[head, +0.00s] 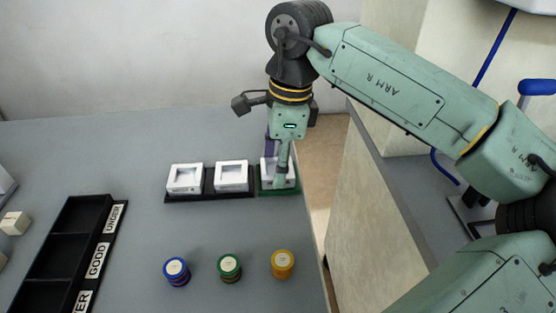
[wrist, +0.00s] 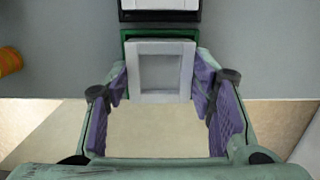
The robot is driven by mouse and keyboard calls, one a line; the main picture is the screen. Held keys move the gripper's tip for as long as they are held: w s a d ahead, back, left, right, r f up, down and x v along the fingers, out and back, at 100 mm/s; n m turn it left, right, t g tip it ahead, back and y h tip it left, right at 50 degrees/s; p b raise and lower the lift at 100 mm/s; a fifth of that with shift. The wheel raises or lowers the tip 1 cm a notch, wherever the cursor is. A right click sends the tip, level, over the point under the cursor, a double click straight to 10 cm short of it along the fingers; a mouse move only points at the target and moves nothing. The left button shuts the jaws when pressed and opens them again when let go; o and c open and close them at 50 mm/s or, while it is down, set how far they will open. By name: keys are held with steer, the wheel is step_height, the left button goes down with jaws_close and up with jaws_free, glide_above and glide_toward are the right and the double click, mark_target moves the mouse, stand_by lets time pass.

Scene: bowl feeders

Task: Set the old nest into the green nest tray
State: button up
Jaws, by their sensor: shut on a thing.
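The old nest is a white square frame (wrist: 160,47) between the purple finger pads of my gripper (wrist: 161,82) in the wrist view. In the head view the gripper (head: 279,160) points down at the nest (head: 268,172), partly covering it. The gripper is shut on the nest by its sides. The green nest tray (head: 279,191) lies below it, at the right end of the black nest row; its green rim (wrist: 158,33) shows beyond the nest in the wrist view. I cannot tell whether the nest rests fully on the tray floor.
Two other white nests (head: 185,178) (head: 231,176) sit in a black tray (head: 210,196) just left. Blue (head: 177,271), green (head: 229,267) and orange (head: 283,264) round pieces stand nearer the front. A black sorting bin (head: 70,248) is at left. The table's right edge is close.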

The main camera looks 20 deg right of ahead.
steer(key=shift+f, duration=0.2)
steer(key=o, duration=1.3)
steer(key=r, duration=0.4)
steer(key=d+r, duration=0.1)
steer(key=r, duration=0.7)
steer(key=shift+s+d+r+p, duration=0.2)
steer(key=shift+d+p, duration=0.05)
steer(key=shift+p, duration=0.15)
